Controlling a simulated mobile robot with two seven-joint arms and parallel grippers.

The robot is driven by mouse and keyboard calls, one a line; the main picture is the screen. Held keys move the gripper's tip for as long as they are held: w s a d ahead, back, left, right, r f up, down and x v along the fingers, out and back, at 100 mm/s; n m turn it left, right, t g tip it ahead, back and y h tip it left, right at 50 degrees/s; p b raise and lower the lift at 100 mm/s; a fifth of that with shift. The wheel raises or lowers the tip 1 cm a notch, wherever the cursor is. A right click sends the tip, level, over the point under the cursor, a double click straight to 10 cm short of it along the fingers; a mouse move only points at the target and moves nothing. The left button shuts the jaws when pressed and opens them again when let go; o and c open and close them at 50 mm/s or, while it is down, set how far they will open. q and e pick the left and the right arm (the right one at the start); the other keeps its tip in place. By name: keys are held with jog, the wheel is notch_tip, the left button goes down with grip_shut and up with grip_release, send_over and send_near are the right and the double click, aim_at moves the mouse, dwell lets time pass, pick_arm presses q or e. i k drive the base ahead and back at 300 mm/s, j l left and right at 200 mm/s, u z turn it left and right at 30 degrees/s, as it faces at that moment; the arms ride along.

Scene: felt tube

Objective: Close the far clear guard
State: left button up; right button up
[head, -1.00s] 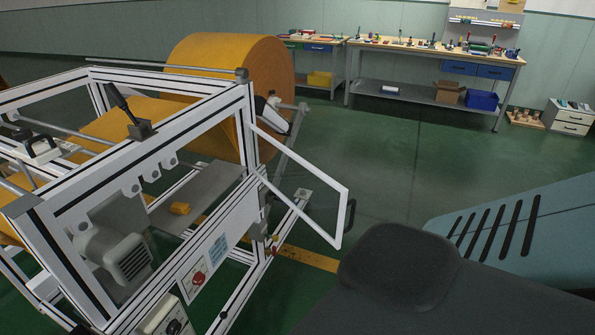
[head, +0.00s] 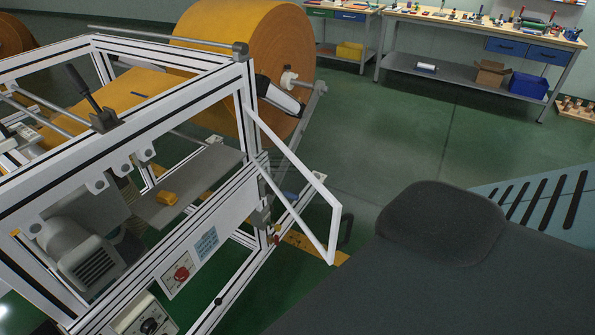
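The far clear guard (head: 329,196) is a see-through panel in a thin white frame. In the head view it stands swung open, jutting out to the right from the machine's white corner post (head: 246,120). A dark handle (head: 346,229) shows beside its outer edge. Neither of my grippers is in view, and nothing is seen touching the guard.
A large orange felt roll (head: 285,75) sits behind the frame. A workbench (head: 440,75) stands at the back. Green floor is clear between them. A dark rounded shape covers the lower right.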

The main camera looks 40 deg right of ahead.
aim_at(337, 218)
jog(key=i+l, duration=0.1)
jog(key=l, duration=0.7)
jog(key=i+l, duration=0.1)
jog(key=l, duration=0.7)
jog(key=i+l+u, duration=0.1)
jog(key=l, duration=0.75)
jog(key=l+u, duration=0.3)
jog(key=i+l+u, duration=0.1)
jog(key=l+u, duration=0.2)
jog(key=l, duration=0.25)
jog(key=l+u, duration=0.3)
jog(key=l, duration=0.15)
jog(key=k+l+u, duration=0.1)
jog(key=l+u, duration=0.2)
jog(key=k+l+u, duration=0.1)
jog(key=l+u, duration=0.2)
jog(key=l, duration=0.2)
jog(key=k+l+u, duration=0.15)
jog(key=l+u, duration=0.15)
jog(key=k+l+u, duration=0.3)
jog(key=l, duration=0.15)
jog(key=k+l+u, duration=0.15)
jog(key=l+u, duration=0.15)
